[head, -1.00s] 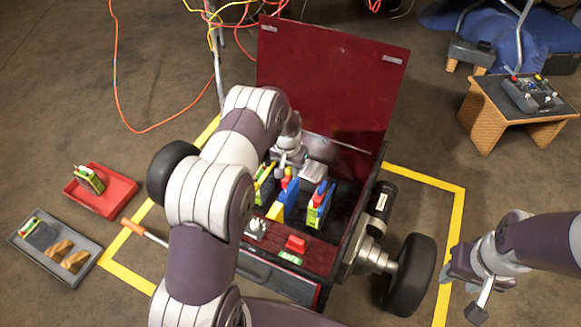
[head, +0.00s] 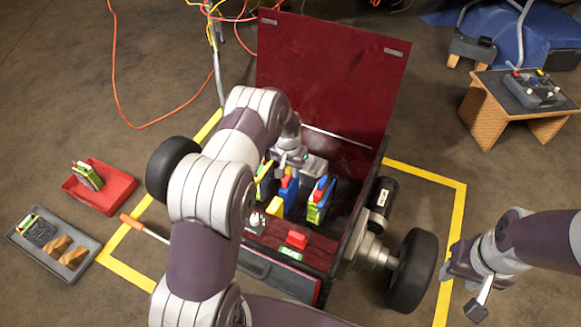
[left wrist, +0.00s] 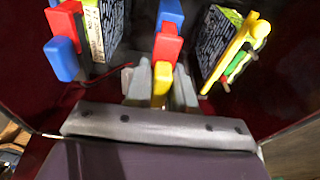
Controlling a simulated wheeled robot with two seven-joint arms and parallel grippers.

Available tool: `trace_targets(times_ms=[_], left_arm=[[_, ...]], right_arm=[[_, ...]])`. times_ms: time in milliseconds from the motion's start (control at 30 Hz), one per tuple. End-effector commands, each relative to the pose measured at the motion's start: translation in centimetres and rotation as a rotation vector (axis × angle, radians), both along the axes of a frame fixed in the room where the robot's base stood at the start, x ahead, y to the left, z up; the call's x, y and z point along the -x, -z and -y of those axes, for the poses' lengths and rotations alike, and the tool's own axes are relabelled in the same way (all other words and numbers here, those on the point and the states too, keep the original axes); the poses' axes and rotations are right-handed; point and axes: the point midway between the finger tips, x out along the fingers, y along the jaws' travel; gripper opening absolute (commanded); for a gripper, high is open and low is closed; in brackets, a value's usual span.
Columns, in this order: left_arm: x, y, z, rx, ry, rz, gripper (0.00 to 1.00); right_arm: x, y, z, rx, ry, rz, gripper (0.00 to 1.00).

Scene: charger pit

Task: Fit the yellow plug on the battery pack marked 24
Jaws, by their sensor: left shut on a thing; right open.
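My left gripper (head: 290,160) is inside the open red wheeled box. In the left wrist view its fingers (left wrist: 162,88) are shut on a yellow plug (left wrist: 161,76). Red and blue parts (left wrist: 168,30) line up with that yellow piece. In the head view the held plug (head: 277,207) is between two battery packs. The left pack (head: 263,181) shows green and yellow; the right pack (head: 318,203) has blue and red parts. I cannot read a 24 on either. Whether the plug touches a pack is unclear. My right gripper (head: 462,275) is open and empty, outside the box.
The box's raised lid (head: 330,80) stands behind; a red button (head: 297,239) is on its front. A red tray (head: 115,190) with a pack and a grey tray (head: 85,265) lie left. A wooden stand (head: 490,115) with a control box is back right. Orange cable (head: 115,85) lies behind.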

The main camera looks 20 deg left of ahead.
Motion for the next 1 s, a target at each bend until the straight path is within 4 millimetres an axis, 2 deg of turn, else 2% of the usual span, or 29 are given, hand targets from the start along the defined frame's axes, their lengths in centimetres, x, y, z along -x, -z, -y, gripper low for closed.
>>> trace_targets(times_ms=[433, 467, 533, 833, 933, 1000], left_arm=[[0.0, 1.2, 0.0, 0.000, 0.000, 0.000, 0.00], [0.0, 1.1, 0.0, 0.000, 0.000, 0.001, 0.30], [0.0, 1.1, 0.0, 0.000, 0.000, 0.000, 0.53], [0.0, 0.9, 0.0, 0.000, 0.000, 0.000, 0.54], [0.1, -0.8, 0.0, 0.000, 0.000, 0.001, 0.54], [0.3, -2.7, 0.0, 0.000, 0.000, 0.003, 0.54]], right_arm=[[0.0, 0.7, 0.0, 0.000, 0.000, 0.000, 0.43], [0.0, 0.7, 0.0, 0.000, 0.000, 0.000, 0.43], [0.0, 0.6, 0.0, 0.000, 0.000, 0.000, 0.43], [0.0, 0.5, 0.0, 0.000, 0.000, 0.000, 0.43], [0.0, -0.6, 0.0, 0.000, 0.000, 0.000, 0.43], [0.0, -1.9, 0.0, 0.000, 0.000, 0.000, 0.43]])
